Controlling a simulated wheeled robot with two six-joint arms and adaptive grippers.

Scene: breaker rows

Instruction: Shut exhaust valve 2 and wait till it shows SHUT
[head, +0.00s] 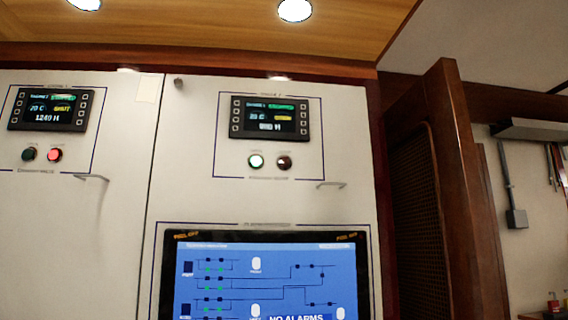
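The right-hand panel's small display (270,117) has a green status box, "20 C" and a yellow word too blurred to read surely. Below it, the left button (256,161) is lit bright green-white and the right button (284,162) is dark. The lettering around this panel is too small to read. On the left-hand panel, a like display (48,109) shows a yellow word that looks like "SHUT". Under it the green button (29,154) is dark and the red button (55,155) is lit. Neither of my grippers is in view.
A large blue screen (270,275) below the right panel shows a line diagram and "NO ALARMS". Small handles (331,184) stick out of the white cabinet doors. A brown wooden partition (455,190) stands at the right. The space before the panels looks clear.

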